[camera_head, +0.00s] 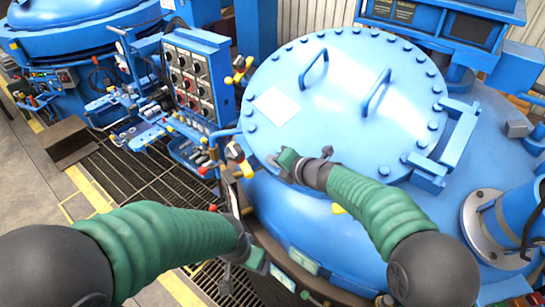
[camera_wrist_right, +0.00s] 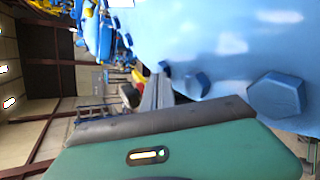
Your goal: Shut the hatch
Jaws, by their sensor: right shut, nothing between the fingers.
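The hatch (camera_head: 345,115) is a large round blue lid with bolts around its rim and two bar handles on top. It lies over the blue furnace body, with its hinge bracket (camera_head: 455,140) at the right. I cannot tell if it is fully seated. My right gripper (camera_head: 272,161) is at the lid's near-left rim, shut and empty. In the right wrist view its fingers (camera_wrist_right: 157,88) are together beside the lid's bolted blue surface (camera_wrist_right: 215,45); contact is unclear. My left gripper (camera_head: 232,272) is low, left of the furnace body; its jaws are too small to read.
A blue control panel (camera_head: 190,80) with knobs and levers stands left of the hatch. A second blue vessel (camera_head: 75,25) is at the far left. A flanged pipe (camera_head: 485,225) rises at the right. Dark floor grating (camera_head: 125,175) lies at the left.

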